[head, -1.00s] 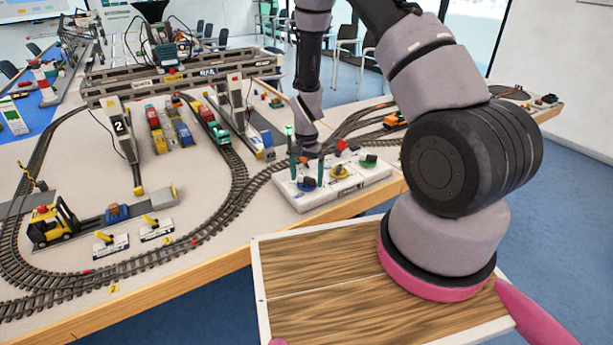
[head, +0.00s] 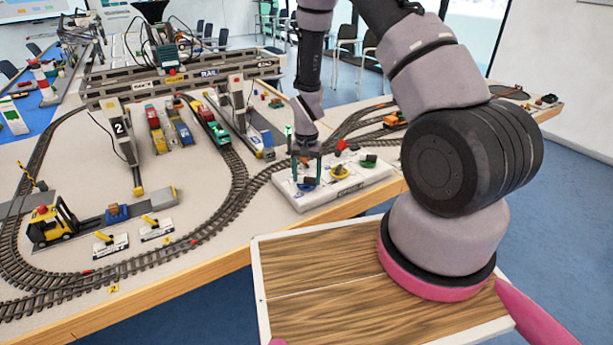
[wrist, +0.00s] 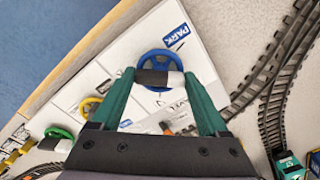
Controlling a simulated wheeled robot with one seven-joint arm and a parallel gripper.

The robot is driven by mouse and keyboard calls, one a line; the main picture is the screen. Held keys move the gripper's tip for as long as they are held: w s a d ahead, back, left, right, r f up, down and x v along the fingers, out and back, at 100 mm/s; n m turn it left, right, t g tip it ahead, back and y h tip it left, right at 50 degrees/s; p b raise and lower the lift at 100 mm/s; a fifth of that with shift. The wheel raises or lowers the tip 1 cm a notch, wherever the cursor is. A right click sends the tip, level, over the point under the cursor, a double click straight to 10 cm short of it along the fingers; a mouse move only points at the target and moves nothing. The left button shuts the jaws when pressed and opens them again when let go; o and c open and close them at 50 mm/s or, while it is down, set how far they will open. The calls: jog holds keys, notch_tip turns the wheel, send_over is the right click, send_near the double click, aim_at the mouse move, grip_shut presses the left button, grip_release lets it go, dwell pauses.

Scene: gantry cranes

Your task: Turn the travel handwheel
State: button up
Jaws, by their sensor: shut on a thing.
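The white control console (head: 318,199) stands at the table's front edge, with blue, yellow and green handwheels. The blue handwheel (head: 308,184) is at its left end, under my gripper (head: 308,163). In the wrist view the blue wheel (wrist: 160,52) lies beside a "PARK" label, and a partly hidden label ending in "VEL" is below it. My gripper (wrist: 158,79) points down with its green fingers shut on a black-and-white piece (wrist: 153,78) across the wheel. The fingers hide part of the wheel. The gantry crane (head: 209,73) spans the tracks behind.
The yellow wheel (head: 339,172) and green wheel (head: 367,161) sit to the right on the console. Curved tracks (head: 239,175) run close on its left. A toy forklift (head: 50,228) stands at the left. A wooden tray (head: 300,290) is in front of the table.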

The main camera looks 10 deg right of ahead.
aim_at(307, 177)
jog(key=n, duration=0.5)
jog(key=shift+n, duration=0.3)
jog(key=n, duration=0.5)
jog(key=shift+d, duration=0.1)
jog(key=shift+n, duration=0.3)
jog(key=o, duration=1.2)
jog(key=shift+o, duration=0.2)
notch_tip(307, 177, up, 11)
